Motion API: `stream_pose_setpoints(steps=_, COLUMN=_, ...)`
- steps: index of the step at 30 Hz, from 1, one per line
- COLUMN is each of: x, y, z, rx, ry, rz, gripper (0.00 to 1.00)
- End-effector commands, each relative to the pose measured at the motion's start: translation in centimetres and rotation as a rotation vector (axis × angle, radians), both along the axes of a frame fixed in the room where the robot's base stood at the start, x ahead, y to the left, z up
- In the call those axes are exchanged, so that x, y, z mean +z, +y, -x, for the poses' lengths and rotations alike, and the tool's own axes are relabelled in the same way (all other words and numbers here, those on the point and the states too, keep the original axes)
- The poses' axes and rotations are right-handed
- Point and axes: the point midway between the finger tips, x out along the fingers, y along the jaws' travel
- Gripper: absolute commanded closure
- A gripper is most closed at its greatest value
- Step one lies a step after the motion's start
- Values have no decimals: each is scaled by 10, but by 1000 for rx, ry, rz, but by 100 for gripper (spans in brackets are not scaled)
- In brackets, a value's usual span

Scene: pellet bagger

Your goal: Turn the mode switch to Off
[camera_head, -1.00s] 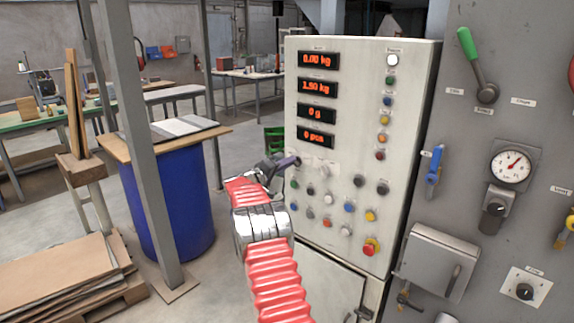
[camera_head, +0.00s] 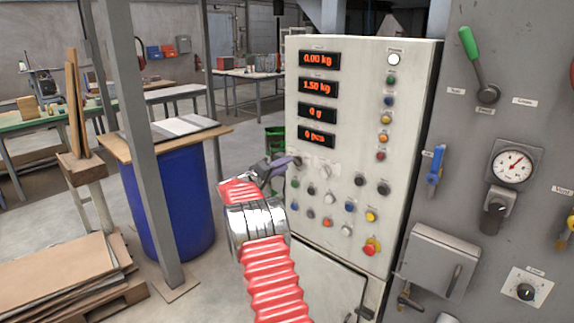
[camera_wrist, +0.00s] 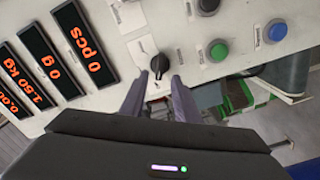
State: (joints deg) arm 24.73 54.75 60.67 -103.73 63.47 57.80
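The mode switch, a black rotary knob (camera_wrist: 159,65) with a pale pointer mark, is on the pale control panel (camera_head: 345,85), with small labels around it, too small to read. My gripper (camera_wrist: 158,80) is open in the wrist view. Its two grey fingers point at the knob, one on each side; the knob's lower part shows between the tips. I cannot tell whether they touch it. In the head view my gripper (camera_head: 294,161) is at the left edge of the panel, below the red displays, and covers the switch.
Red digital displays (camera_head: 317,113) are above the switch. Several push buttons are to its right, including a green one (camera_wrist: 277,31) and a blue one (camera_wrist: 218,50) in the wrist view. A red emergency button (camera_head: 371,247) is lower. A blue drum (camera_head: 165,200) stands left of the arm.

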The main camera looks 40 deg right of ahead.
Motion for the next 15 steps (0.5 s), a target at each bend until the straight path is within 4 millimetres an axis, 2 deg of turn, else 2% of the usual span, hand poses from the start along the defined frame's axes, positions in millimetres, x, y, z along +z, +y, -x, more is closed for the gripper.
stream_pose_setpoints(steps=15, x=0, y=89, z=6, rx=4, ry=2, rz=0, gripper=71)
